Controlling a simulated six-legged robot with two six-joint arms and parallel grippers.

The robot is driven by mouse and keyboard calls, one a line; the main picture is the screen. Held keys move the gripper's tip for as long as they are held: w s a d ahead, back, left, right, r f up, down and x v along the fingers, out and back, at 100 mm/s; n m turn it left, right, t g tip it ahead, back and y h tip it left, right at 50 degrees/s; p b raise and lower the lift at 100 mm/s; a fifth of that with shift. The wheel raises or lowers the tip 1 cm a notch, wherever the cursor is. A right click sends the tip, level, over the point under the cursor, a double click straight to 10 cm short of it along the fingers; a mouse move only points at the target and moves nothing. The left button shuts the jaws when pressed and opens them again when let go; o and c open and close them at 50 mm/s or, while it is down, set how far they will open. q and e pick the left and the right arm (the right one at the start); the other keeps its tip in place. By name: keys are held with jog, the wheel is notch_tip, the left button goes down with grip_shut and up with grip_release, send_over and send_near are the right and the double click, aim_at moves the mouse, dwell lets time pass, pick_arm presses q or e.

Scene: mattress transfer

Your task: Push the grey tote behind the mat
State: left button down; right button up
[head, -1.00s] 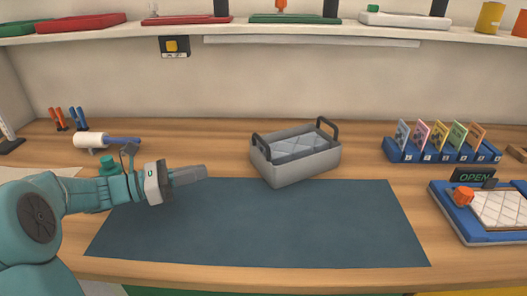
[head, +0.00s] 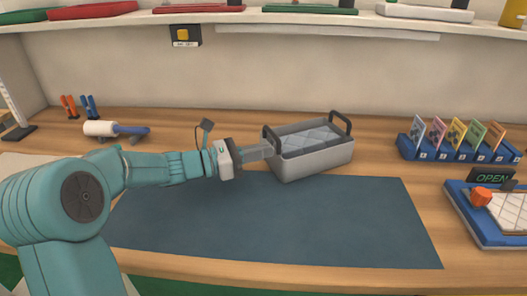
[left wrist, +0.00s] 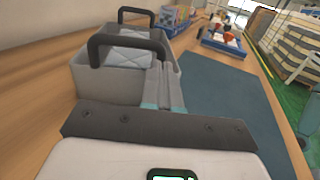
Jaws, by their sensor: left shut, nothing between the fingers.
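The grey tote (head: 318,165) stands upright on the wooden table at the back edge of the dark blue mat (head: 270,225). Its front left corner appears to reach slightly over that edge. It has two black handles and a grey quilted pad (head: 308,139) inside. My left gripper (head: 268,150) is shut and empty, with its fingertips at the tote's left end; I cannot tell whether they touch. In the left wrist view, the fingers (left wrist: 166,82) lie close beside the tote (left wrist: 115,84). The right gripper is not in view.
A blue rack of coloured cards (head: 455,153) and a blue tray with a white quilted pad (head: 483,235) stand right. A white roller (head: 103,128) lies left. The table between tote and rack is clear. A shelf (head: 330,20) runs above the back.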

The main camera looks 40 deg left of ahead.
aim_at(283, 154)
pick_arm(q)
jog(key=shift+w+d, duration=0.15)
jog(key=shift+w, duration=0.15)
jog(key=x, duration=0.5)
dwell(0.4)
